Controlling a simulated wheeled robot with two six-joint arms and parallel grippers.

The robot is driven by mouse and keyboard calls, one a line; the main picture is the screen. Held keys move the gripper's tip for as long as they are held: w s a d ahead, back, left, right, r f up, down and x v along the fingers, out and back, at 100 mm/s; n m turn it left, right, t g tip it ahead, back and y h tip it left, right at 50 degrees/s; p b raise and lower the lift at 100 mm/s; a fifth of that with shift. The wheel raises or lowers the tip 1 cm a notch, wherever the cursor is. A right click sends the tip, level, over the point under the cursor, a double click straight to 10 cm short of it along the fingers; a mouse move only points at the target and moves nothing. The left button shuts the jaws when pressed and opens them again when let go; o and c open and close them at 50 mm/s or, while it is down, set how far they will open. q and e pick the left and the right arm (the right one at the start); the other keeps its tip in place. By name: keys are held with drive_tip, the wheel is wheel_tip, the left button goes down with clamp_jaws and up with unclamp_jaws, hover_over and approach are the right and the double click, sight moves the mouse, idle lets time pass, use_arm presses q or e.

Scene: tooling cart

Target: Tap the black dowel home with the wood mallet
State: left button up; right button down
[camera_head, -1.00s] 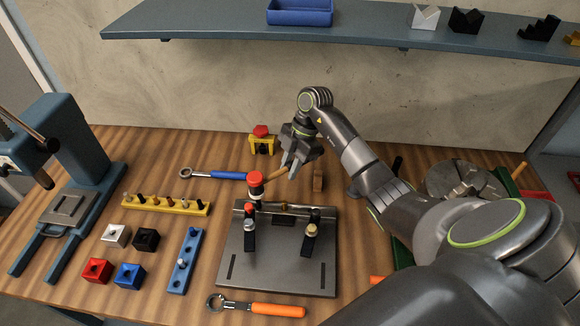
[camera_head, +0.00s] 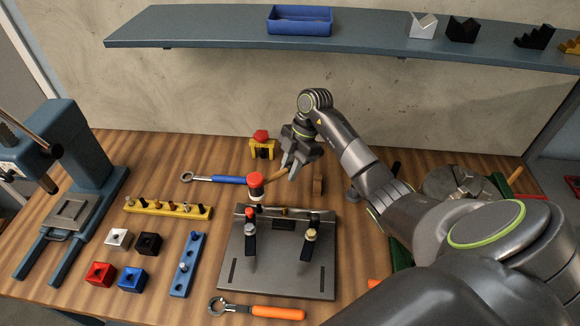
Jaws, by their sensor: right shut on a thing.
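My right gripper (camera_head: 292,163) is shut on the wooden handle (camera_head: 274,176) of a mallet. The mallet's head (camera_head: 256,184), red on top with a pale lower part, is at the handle's left end. I cannot make out the black dowel for sure near the head. My left gripper is out of view.
A yellow peg rack (camera_head: 168,209), a blue rack (camera_head: 187,265) and several coloured blocks lie left of the plate. A blue-handled wrench (camera_head: 228,180) lies behind, an orange-handled one (camera_head: 277,312) in front. A small brown block (camera_head: 318,183) stands right of the gripper. A press stands far left.

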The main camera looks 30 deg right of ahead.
wheel_tip(320, 180, down, 5)
drive_tip(key=b, duration=0.4)
drive_tip(key=shift+f, duration=0.1)
drive_tip(key=shift+w+r+p, duration=0.1)
drive_tip(key=shift+r+p, duration=0.25)
drive_tip(key=shift+p, duration=0.05)
wheel_tip(320, 180, up, 4)
drive_tip(key=p, duration=0.4)
drive_tip(key=shift+r, duration=0.2)
drive_tip(key=shift+f, duration=0.1)
drive_tip(key=shift+f, duration=0.1)
